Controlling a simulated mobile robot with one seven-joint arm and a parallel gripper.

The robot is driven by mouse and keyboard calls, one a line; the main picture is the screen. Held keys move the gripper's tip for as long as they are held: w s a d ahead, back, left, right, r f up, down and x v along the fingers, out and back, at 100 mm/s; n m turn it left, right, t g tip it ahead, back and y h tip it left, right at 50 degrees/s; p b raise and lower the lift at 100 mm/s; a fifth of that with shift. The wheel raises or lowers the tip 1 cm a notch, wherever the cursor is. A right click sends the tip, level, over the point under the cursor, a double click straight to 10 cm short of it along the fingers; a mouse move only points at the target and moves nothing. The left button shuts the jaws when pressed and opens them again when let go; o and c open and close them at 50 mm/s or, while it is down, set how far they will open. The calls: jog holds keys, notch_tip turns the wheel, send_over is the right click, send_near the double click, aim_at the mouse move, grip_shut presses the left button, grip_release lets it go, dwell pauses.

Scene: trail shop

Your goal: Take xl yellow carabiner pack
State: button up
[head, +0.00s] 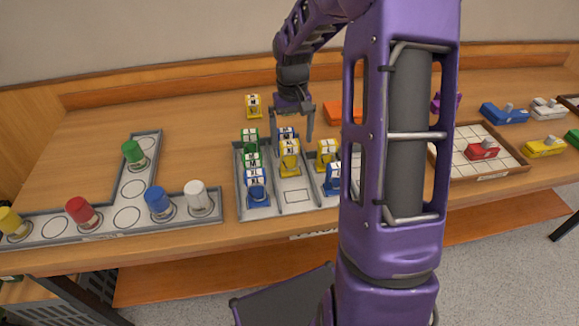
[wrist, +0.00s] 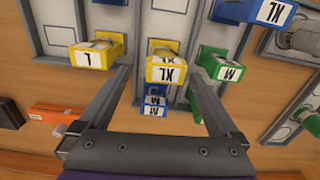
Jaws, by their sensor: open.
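The XL yellow carabiner pack (wrist: 165,70) shows its XL label in the wrist view, in the middle lane of the grey tray. In the head view it is the yellow pack (head: 289,148) in that lane. A blue M pack (wrist: 155,105) stands behind it, on my gripper's side; it also shows in the head view (head: 286,133). My gripper (head: 291,135) is open above the tray's back end. In the wrist view its fingertips (wrist: 158,75) appear on either side of the yellow pack, with gaps. I cannot tell how far apart in depth they are.
A yellow L pack (wrist: 97,55) and a green M pack (wrist: 222,66) stand in the neighbouring lanes, close to the fingers. Another yellow pack (head: 253,105) stands alone behind the grey tray (head: 295,197). An orange box (head: 335,112) lies to the right.

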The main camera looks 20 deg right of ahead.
aim_at(289, 152)
jog(key=f, duration=0.4)
jog(key=shift+s+a+f+b, duration=0.1)
jog(key=shift+s+a+b, duration=0.1)
jog(key=shift+a+b, duration=0.2)
jog(key=shift+f, duration=0.6)
grip_shut()
